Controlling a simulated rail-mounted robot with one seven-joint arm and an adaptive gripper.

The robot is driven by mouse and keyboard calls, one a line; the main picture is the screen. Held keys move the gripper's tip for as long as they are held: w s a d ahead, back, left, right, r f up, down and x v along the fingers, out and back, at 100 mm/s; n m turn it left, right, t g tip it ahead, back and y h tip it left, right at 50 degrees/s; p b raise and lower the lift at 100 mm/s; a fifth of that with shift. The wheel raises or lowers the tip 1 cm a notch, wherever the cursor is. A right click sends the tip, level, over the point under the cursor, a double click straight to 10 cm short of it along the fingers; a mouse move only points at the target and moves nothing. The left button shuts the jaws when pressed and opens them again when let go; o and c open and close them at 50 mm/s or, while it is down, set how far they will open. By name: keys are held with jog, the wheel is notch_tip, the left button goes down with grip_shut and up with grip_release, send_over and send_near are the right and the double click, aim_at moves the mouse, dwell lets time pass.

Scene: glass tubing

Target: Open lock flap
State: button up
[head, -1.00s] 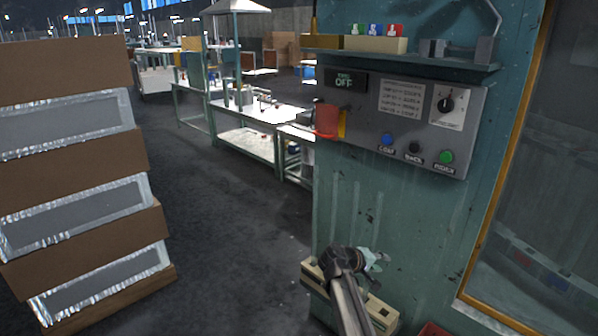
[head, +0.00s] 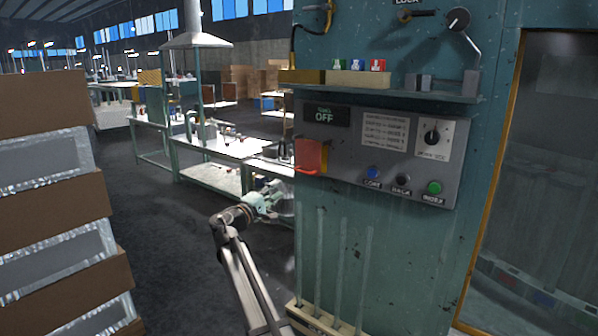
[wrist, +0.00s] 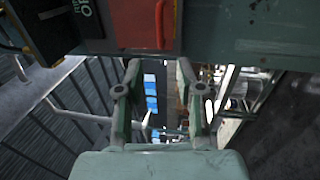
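A red flap-like cover (head: 311,156) with a red bar handle sits on the left end of the grey control panel. It looks shut against the panel. In the wrist view its red face (wrist: 150,20) is at the top, beyond the fingertips. A LOCK label shows at the top edge of the head view, above a small dark lever (head: 416,15); I cannot tell which part is the lock flap. My gripper (head: 284,198) is below and left of the red cover, apart from it. Its two fingers (wrist: 158,78) are spread, with nothing visible between them.
The grey control panel (head: 375,190) carries an OFF display, a dial and several buttons. A shelf (head: 440,98) juts out above it. Upright glass tubes (head: 342,265) stand in a rack below. Stacked brown boxes (head: 50,205) are at left; the floor between is clear.

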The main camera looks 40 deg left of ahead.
aim_at(301, 172)
jog(key=w+p, duration=0.1)
jog(key=w, duration=0.3)
jog(key=w+r+p, duration=0.1)
jog(key=w, duration=0.4)
jog(key=w+r+p, duration=0.1)
jog(key=w, duration=0.4)
jog(key=shift+a+r+p, duration=0.25)
jog(key=shift+a+p, duration=0.15)
grip_shut()
